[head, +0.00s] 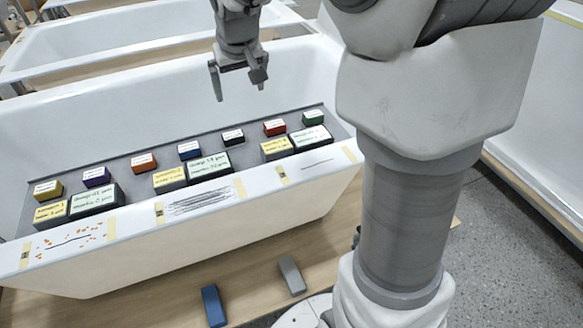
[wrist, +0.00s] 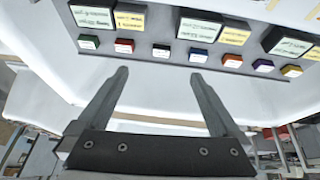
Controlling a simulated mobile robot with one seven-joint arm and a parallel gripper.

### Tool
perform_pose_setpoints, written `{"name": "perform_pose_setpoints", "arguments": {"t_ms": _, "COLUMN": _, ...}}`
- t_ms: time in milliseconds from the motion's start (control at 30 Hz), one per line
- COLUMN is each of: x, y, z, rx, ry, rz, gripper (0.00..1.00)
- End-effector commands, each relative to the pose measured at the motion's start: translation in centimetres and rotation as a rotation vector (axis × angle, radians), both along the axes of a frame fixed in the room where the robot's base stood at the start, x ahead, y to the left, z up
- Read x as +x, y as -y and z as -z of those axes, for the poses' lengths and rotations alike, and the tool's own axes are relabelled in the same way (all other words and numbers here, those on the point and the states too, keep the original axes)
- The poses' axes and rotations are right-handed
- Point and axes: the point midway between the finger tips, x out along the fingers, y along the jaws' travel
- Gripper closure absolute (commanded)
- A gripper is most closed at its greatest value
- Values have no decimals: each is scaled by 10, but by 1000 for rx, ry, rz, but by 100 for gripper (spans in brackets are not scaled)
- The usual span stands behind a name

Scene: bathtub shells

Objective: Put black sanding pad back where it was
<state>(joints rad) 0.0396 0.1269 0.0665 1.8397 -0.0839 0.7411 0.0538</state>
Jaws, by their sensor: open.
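The black sanding pad (head: 232,137), a small block with a white label on top, sits in the back row on the grey tray (head: 130,170), between a blue pad (head: 189,150) and a red pad (head: 274,127). It also shows in the wrist view (wrist: 161,50). My gripper (head: 237,82) is open and empty, above and behind the black pad in the head view. In the wrist view the fingers (wrist: 157,76) are apart with only white tub surface between them, and the black pad is beyond their tips.
Green (head: 313,117), orange (head: 143,161), purple (head: 96,176) and yellow (head: 48,190) pads share the row. Larger labelled blocks (head: 208,166) stand in front. The tub rim (head: 130,232) has marked, taped patches. A blue block (head: 213,306) and a grey block (head: 292,275) lie on the wooden board below.

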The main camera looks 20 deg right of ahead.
Motion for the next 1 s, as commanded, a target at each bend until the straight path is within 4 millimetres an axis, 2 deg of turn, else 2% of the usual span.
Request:
{"name": "perform_pose_setpoints", "arguments": {"t_ms": 100, "x": -42, "y": 0, "z": -21, "rx": -1, "ry": 13, "rz": 2, "gripper": 0}}
{"name": "perform_pose_setpoints", "arguments": {"t_ms": 300, "x": -112, "y": 1, "z": -38, "rx": 4, "ry": 26, "rz": 6, "gripper": 0}}
{"name": "perform_pose_setpoints", "arguments": {"t_ms": 467, "x": -167, "y": 1, "z": -40, "rx": 10, "ry": 37, "rz": 7, "gripper": 0}}
{"name": "perform_pose_setpoints", "arguments": {"t_ms": 600, "x": -212, "y": 2, "z": -35, "rx": 20, "ry": 47, "rz": 12, "gripper": 0}}
{"name": "perform_pose_setpoints", "arguments": {"t_ms": 800, "x": -258, "y": 1, "z": -20, "rx": 38, "ry": 53, "rz": 11, "gripper": 0}}
{"name": "perform_pose_setpoints", "arguments": {"t_ms": 1000, "x": -275, "y": 0, "z": -12, "rx": 45, "ry": 56, "rz": 8, "gripper": 0}}
